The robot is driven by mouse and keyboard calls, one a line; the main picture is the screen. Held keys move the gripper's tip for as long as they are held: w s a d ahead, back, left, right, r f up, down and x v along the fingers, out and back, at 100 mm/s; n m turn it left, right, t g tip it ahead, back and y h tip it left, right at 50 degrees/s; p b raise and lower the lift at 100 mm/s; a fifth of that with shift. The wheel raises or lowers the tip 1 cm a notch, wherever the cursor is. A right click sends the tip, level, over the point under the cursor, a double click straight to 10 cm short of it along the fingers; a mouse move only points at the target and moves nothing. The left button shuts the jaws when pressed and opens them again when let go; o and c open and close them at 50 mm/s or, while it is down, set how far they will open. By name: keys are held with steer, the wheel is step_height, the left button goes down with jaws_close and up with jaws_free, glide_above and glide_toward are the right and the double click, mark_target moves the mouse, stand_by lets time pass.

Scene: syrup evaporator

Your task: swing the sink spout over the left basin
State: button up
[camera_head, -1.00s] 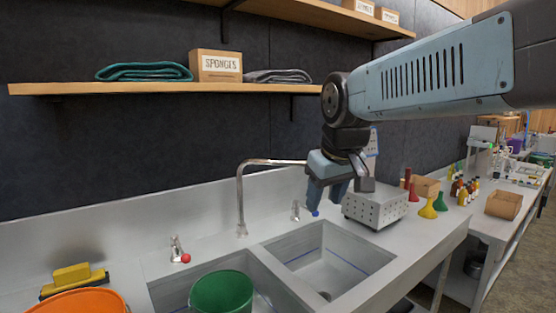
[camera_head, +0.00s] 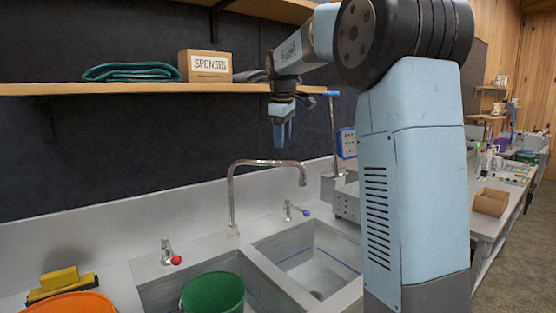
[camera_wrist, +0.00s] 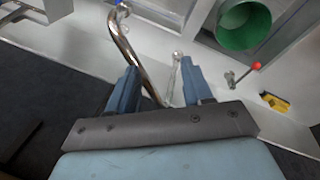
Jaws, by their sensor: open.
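The chrome sink spout (camera_head: 262,162) rises from the counter behind the sink and bends right, its tip (camera_head: 303,178) above the right basin (camera_head: 315,258). The left basin (camera_head: 160,292) holds a green bucket (camera_head: 213,294). My gripper (camera_head: 282,145) is open and empty, raised above the spout near the wall shelf. In the wrist view the spout (camera_wrist: 128,52) runs below and between the fingers of my gripper (camera_wrist: 158,82); I see no contact. A red-knobbed tap (camera_head: 168,253) and a blue-knobbed tap (camera_head: 292,211) flank the spout base.
A wall shelf (camera_head: 130,87) with a sponges box (camera_head: 205,66) and a folded green cloth (camera_head: 130,72) is close to my gripper. A perforated metal box (camera_head: 345,203) stands right.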

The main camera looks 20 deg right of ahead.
steer(key=w+d+f+n, duration=0.1)
steer(key=w+f+n, duration=0.1)
steer(key=w, duration=0.7)
steer(key=shift+g, duration=0.3)
steer(key=shift+w+d+f, duration=0.1)
steer(key=shift+w+f, duration=0.05)
steer(key=shift+f, duration=1.1)
steer(key=shift+w+d+f, duration=0.1)
steer(key=shift+d+f, duration=0.05)
steer(key=shift+f, duration=1.1)
steer(key=shift+w+d+f, duration=0.1)
steer(key=shift+w+f, duration=0.05)
steer(key=shift+f, duration=1.1)
steer(key=shift+c, duration=0.3)
jaws_close()
